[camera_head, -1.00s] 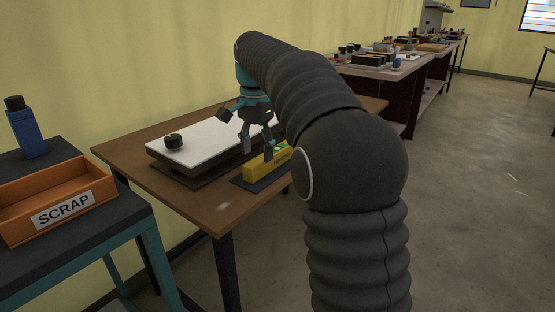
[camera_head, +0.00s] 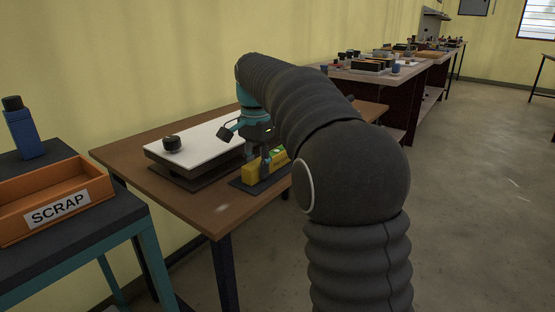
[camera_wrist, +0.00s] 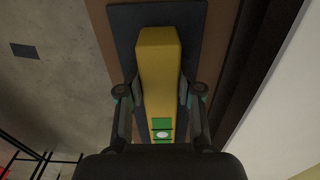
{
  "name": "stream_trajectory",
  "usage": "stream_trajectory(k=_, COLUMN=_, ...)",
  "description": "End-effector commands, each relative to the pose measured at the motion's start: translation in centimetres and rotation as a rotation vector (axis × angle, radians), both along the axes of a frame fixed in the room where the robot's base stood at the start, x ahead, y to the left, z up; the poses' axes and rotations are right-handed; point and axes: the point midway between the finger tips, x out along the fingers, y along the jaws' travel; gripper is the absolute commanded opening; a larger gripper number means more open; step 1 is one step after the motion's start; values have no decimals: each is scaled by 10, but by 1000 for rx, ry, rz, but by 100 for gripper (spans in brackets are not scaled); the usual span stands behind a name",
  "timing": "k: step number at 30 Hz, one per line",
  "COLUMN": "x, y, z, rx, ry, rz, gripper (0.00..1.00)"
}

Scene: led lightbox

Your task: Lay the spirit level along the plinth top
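The yellow spirit level (camera_head: 252,173) with a green vial section lies on a dark mat (camera_head: 239,184) on the brown table. In the wrist view the level (camera_wrist: 158,62) runs lengthwise between my fingers, its green vial nearest the palm. My gripper (camera_head: 261,161) is lowered over the level.
An orange SCRAP tray (camera_head: 88,172) and a blue bottle (camera_head: 22,132) stand on a dark bench at left. The table (camera_head: 205,208) is clear in front. Cluttered benches (camera_head: 370,77) stand farther back. A yellow wall is close behind the table.

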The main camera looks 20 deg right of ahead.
Motion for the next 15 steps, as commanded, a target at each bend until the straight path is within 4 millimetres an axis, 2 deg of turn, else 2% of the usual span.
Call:
stream_trajectory(k=7, x=0, y=0, z=3, rx=-1, ry=-1, rz=0, gripper=0)
stream_trajectory(k=15, x=0, y=0, z=18, rx=0, ry=0, rz=0, gripper=0)
